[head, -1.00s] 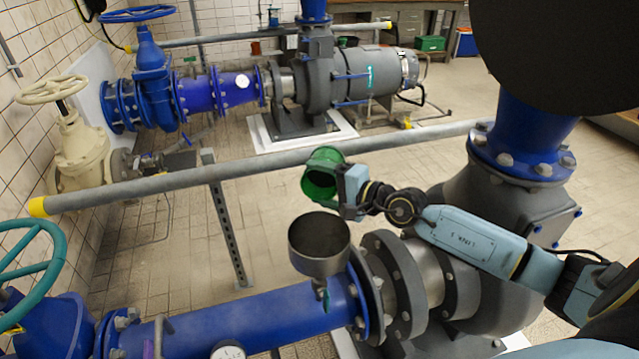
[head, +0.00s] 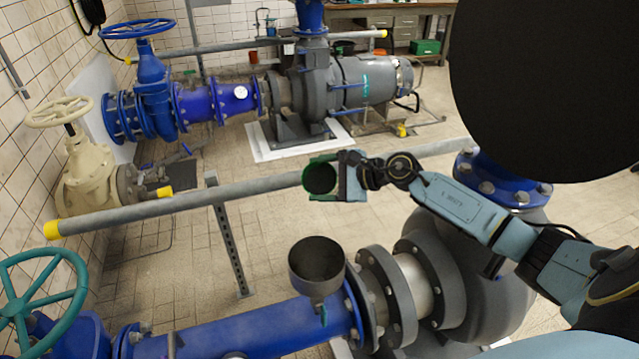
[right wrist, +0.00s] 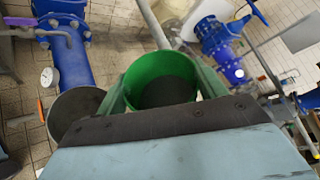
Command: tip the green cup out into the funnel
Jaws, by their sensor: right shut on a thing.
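The green cup (head: 311,190) is in my right gripper (head: 340,175), above and slightly right of the funnel in the head view. The gripper is shut on it, with a finger on each side of the cup in the right wrist view (right wrist: 165,97). The cup's mouth shows, with dark grey inside and green wall above it. I cannot tell its exact tilt. The grey metal funnel (head: 316,272) stands mouth up over the blue pipe, apart from the cup. In the right wrist view the funnel (right wrist: 72,118) is left of the cup. My left gripper is not seen.
A grey rail (head: 262,190) crosses behind the cup. The blue pipe (head: 250,328) and its grey flanges (head: 385,290) lie below and right. A teal handwheel (head: 38,295) is at lower left. A large black shape covers the top right. Open floor lies left of the funnel.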

